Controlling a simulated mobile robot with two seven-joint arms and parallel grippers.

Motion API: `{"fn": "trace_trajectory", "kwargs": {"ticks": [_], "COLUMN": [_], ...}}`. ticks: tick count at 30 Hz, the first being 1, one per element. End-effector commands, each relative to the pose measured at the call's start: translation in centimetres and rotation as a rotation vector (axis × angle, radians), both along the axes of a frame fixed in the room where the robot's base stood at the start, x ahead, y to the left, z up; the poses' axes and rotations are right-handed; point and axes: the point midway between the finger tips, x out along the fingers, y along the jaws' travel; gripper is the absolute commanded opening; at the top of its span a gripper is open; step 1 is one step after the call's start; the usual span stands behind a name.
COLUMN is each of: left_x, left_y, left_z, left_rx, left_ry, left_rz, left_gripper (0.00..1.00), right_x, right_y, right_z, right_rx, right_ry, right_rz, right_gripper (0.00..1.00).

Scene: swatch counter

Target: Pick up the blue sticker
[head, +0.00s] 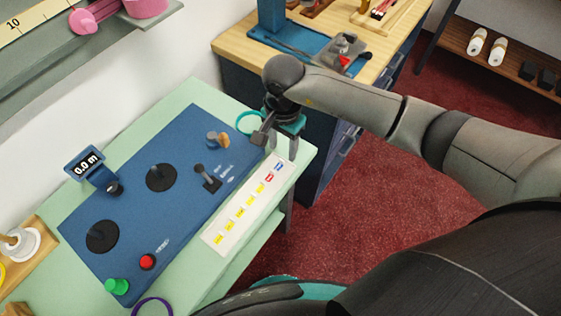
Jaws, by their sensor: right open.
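A white card (227,236) lies on the pale green counter, along the right edge of a blue control panel. It carries a slanted row of small stickers. The blue sticker (279,166) is at the far upper end of the row, with a red sticker (269,177) beside it and several yellow ones below. My right gripper (277,147) is open above the far end of the card, just beyond the blue sticker, with nothing seen between its fingers. Its exact height above the card is hard to tell. My left gripper is not in view.
The blue panel (130,215) has a black lever (207,177), a red button (147,261) and a green knob (117,286). A teal ring (248,122) lies beside my right gripper. A purple ring (152,307) is at the near edge. A wooden-topped workbench (240,48) stands behind.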

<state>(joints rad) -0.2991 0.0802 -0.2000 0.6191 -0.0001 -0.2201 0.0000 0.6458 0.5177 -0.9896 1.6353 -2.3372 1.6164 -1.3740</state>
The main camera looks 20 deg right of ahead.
Motion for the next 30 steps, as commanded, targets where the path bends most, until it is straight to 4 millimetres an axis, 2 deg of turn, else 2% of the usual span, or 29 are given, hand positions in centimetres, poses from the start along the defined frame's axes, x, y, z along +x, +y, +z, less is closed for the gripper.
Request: {"fn": "trace_trajectory", "kwargs": {"ticks": [10,20,30], "left_x": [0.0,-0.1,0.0], "left_y": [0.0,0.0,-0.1], "left_z": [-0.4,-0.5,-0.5], "left_rx": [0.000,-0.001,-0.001], "left_ry": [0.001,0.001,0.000], "left_rz": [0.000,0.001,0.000], "left_gripper": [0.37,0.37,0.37], "right_x": [0.2,0.2,0.2], "right_y": [0.3,0.3,0.3], "right_z": [-4.5,-5.0,-5.0], "right_rx": [0.002,0.001,0.001], "right_ry": [0.003,-0.001,-0.001], "right_rz": [-0.001,0.000,0.000], "right_gripper": [0.54,0.53,0.14]}}
